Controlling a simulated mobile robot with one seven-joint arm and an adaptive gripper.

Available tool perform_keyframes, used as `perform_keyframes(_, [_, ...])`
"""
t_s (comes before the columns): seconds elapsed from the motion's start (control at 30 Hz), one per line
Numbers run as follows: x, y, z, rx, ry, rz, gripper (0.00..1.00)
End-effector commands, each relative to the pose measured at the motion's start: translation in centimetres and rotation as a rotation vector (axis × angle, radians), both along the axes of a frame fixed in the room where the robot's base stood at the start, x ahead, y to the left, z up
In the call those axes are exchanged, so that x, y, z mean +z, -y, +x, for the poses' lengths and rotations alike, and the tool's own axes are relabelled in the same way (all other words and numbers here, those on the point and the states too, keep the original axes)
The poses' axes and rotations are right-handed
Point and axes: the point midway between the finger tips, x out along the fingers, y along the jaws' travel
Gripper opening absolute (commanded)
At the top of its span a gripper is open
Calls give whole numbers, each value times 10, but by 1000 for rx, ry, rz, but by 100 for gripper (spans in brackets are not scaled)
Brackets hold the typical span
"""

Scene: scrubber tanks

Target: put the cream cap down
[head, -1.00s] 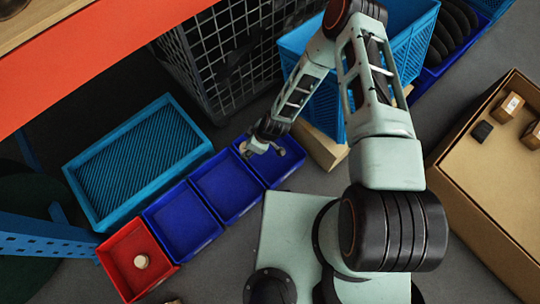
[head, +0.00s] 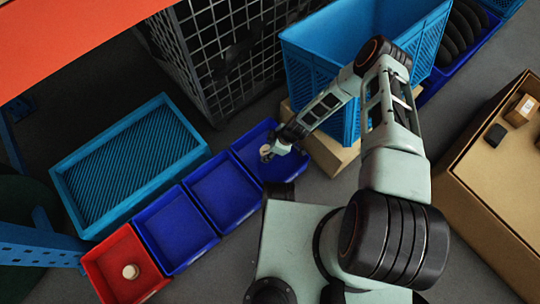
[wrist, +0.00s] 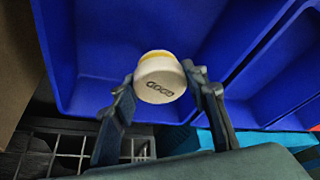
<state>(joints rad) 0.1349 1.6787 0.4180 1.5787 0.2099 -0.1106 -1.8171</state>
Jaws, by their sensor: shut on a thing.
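In the head view the cap (head: 265,151) is a small pale spot at the tip of my gripper (head: 271,151), over the blue bin (head: 262,170) at the far right of the bin row. The wrist view shows blue bin walls and floor (wrist: 105,50) behind the cap, with a gap I cannot measure. Another cream cap (head: 130,271) lies in the red bin (head: 112,256).
Two more blue bins (head: 222,190) (head: 176,228) stand between that bin and the red one. A light-blue crate (head: 130,165) lies behind them. A tall blue crate (head: 305,75) and a wire cage (head: 225,50) stand close behind my gripper.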

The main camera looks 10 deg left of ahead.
Motion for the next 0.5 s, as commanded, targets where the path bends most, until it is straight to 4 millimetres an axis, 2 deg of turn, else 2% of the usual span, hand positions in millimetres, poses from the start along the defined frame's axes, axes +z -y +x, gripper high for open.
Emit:
perform_keyframes(0.17, [-10,4,6,1,0,0,22])
perform_keyframes(0.27, [-20,9,11,-1,1,0,22])
perform_keyframes(0.4, [-43,8,9,0,-1,0,22])
perform_keyframes(0.5, [-47,8,10,0,0,1,22])
